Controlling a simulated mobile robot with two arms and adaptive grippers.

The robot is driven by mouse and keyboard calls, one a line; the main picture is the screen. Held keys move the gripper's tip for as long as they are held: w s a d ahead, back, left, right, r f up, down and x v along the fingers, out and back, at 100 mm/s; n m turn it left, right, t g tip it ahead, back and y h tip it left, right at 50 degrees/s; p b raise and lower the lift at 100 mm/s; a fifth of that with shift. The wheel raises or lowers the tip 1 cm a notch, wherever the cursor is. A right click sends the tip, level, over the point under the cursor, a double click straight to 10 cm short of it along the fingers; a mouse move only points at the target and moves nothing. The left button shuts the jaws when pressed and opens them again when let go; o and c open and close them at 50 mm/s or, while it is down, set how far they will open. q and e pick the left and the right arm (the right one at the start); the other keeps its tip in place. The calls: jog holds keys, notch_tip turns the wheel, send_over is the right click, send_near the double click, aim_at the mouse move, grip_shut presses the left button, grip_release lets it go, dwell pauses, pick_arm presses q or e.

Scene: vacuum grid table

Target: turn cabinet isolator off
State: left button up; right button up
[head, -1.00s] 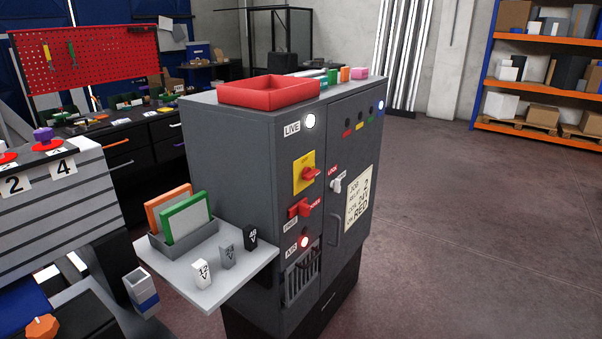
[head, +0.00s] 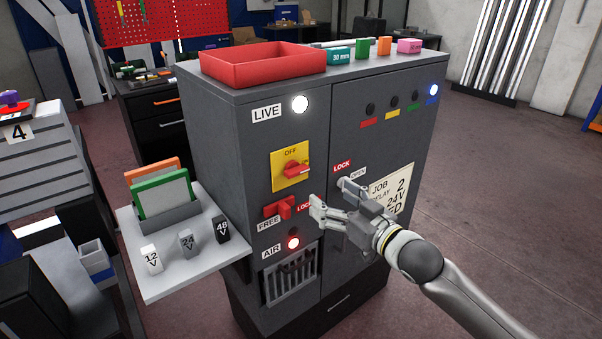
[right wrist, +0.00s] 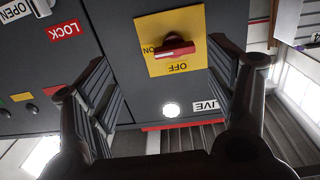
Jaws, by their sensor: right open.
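The cabinet isolator is a red handle (head: 297,170) on a yellow plate (head: 280,182) on the grey cabinet's front. The handle lies horizontal, and OFF is printed above it on the plate. The white lamp (head: 300,104) beside LIVE is lit. My right gripper (head: 328,194) is open and empty, in front of the cabinet, below and right of the handle and apart from it. In the right wrist view the handle (right wrist: 172,48) shows ahead between the open fingers, with the picture turned over. My left gripper is not in view.
A shelf (head: 165,283) with voltage blocks juts out left. A red tray (head: 262,64) stands on the cabinet top. Floor right of the cabinet is clear.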

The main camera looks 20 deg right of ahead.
aim_at(299, 172)
jog(key=shift+y, duration=0.4)
jog(key=w+a, duration=0.1)
jog(key=w, duration=0.1)
jog(key=w+a+r+p, duration=0.1)
jog(key=w+a, duration=0.1)
jog(key=w, duration=0.1)
jog(key=w+a+r, duration=0.1)
jog(key=w, duration=0.1)
jog(key=shift+w+a+r+p, duration=0.15)
jog(key=shift+w+r+p, duration=0.15)
jog(key=shift+w, duration=0.1)
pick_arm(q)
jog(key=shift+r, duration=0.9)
pick_arm(e)
jog(key=shift+x, duration=0.85)
jog(key=shift+f, duration=0.15)
jog(key=c, duration=1)
jog(key=shift+n, duration=0.3)
